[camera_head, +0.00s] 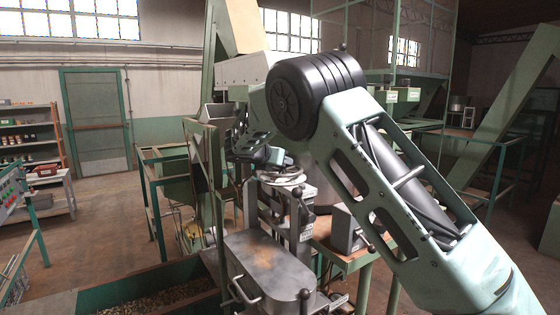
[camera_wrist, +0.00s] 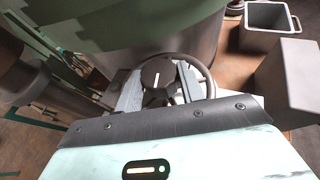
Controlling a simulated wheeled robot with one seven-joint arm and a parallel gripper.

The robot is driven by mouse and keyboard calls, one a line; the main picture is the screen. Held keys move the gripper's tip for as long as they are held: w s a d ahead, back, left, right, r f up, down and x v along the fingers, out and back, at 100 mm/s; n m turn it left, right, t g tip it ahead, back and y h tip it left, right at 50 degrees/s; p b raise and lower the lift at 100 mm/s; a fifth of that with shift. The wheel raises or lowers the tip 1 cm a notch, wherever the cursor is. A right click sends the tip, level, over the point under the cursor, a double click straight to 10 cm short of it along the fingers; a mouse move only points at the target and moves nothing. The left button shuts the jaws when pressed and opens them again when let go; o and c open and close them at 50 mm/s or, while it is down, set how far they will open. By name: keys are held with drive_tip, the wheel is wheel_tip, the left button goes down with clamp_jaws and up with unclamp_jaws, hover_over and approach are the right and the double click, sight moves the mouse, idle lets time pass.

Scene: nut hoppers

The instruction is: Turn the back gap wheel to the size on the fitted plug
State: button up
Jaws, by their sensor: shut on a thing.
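In the wrist view, a dark handwheel (camera_wrist: 157,100) with a round hub, spokes and a rim lies in front of my gripper (camera_wrist: 159,76). A short white mark shows on the hub. The two pale fingers stand on either side of the hub, inside the rim, and are shut on the wheel. Much of the near rim is hidden behind my gripper's body. In the head view my wrist (camera_head: 262,156) is among the machine parts at the centre, and my arm hides much of that area. I cannot make out the fitted plug or any size figures.
A grey steel housing (camera_head: 265,268) with a curved handle stands below my wrist. A green bin of nuts (camera_head: 165,299) is at the lower left. A grey box (camera_head: 348,229) sits on a bench to the right. An open grey bin (camera_wrist: 268,22) shows in the wrist view. Open floor lies left.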

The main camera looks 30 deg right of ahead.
drive_tip(key=o, duration=1)
drive_tip(key=shift+c, duration=0.2)
drive_tip(key=shift+s+a+r+b, duration=0.1)
drive_tip(key=shift+s+a+b, duration=0.05)
drive_tip(key=shift+a+b, duration=0.25)
drive_tip(key=b+v, duration=0.7)
drive_tip(key=v, duration=0.9)
drive_tip(key=shift+s+a, duration=0.15)
drive_tip(key=shift+r, duration=0.1)
